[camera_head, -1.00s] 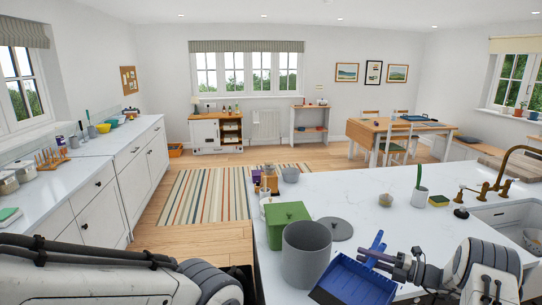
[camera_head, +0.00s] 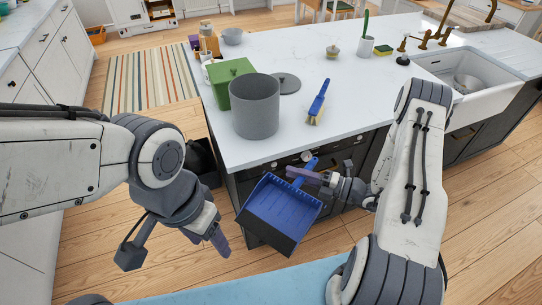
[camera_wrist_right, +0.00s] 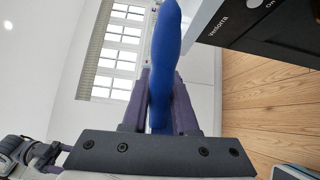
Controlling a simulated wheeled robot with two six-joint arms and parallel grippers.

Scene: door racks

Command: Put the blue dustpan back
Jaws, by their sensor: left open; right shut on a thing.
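The blue dustpan (camera_head: 278,207) hangs in front of the counter's front face in the head view, its pan tilted with the dark lip downward. My right gripper (camera_head: 303,175) is shut on its handle (camera_head: 305,167). In the right wrist view, the blue handle (camera_wrist_right: 163,60) stands between the two fingers (camera_wrist_right: 160,98). My left gripper (camera_head: 207,238) is open and empty, low to the left of the dustpan and apart from it. A blue hand brush (camera_head: 319,100) with pale bristles lies on the countertop.
The white counter (camera_head: 350,100) holds a grey bin (camera_head: 255,107), its lid (camera_head: 285,83), a green box (camera_head: 229,82) and a sink (camera_head: 480,80). A dark oven front (camera_head: 345,150) is behind the dustpan. A dark box (camera_head: 201,160) stands left of the counter. Wooden floor is open in front.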

